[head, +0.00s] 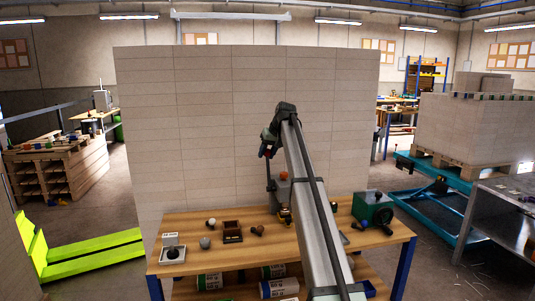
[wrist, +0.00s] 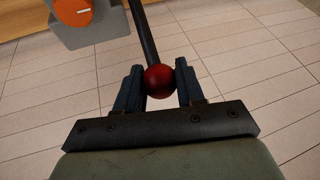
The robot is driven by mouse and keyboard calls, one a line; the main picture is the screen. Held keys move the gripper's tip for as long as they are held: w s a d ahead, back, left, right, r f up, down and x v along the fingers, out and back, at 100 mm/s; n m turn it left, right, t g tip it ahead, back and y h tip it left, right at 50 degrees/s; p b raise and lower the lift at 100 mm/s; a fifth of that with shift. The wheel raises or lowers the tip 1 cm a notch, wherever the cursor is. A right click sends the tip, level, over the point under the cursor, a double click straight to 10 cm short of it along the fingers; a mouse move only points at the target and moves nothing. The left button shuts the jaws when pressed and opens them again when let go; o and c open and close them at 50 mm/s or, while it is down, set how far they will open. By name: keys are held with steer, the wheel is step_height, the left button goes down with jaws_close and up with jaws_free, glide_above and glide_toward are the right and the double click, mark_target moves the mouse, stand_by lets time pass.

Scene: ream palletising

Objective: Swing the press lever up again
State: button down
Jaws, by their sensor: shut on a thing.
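The press lever is a dark rod (wrist: 143,32) with a red ball knob (wrist: 159,81) at its end. In the wrist view the knob sits between the two fingers of my gripper (wrist: 160,85), which is shut on it. The lever's grey press body (wrist: 90,32) with an orange round part (wrist: 73,14) shows at the upper left. In the head view my gripper (head: 267,150) is above the workbench, and the dark lever stands nearly upright below it. My arm hides part of the press there.
The wooden workbench (head: 180,259) holds a green box-like device (head: 372,208), a dark wooden box (head: 232,232) and several small knobs. A blue lift table (head: 440,205) is at the right.

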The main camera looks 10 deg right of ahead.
steer(key=shift+w, duration=0.3)
steer(key=c, duration=1.1)
jaws_free()
steer(key=shift+o, duration=0.5)
steer(key=shift+w, duration=0.15)
steer(key=shift+o, duration=1.2)
steer(key=shift+s, duration=0.2)
steer(key=v, duration=1.3)
steer(key=shift+s+r, duration=0.25)
steer(key=shift+d, duration=0.1)
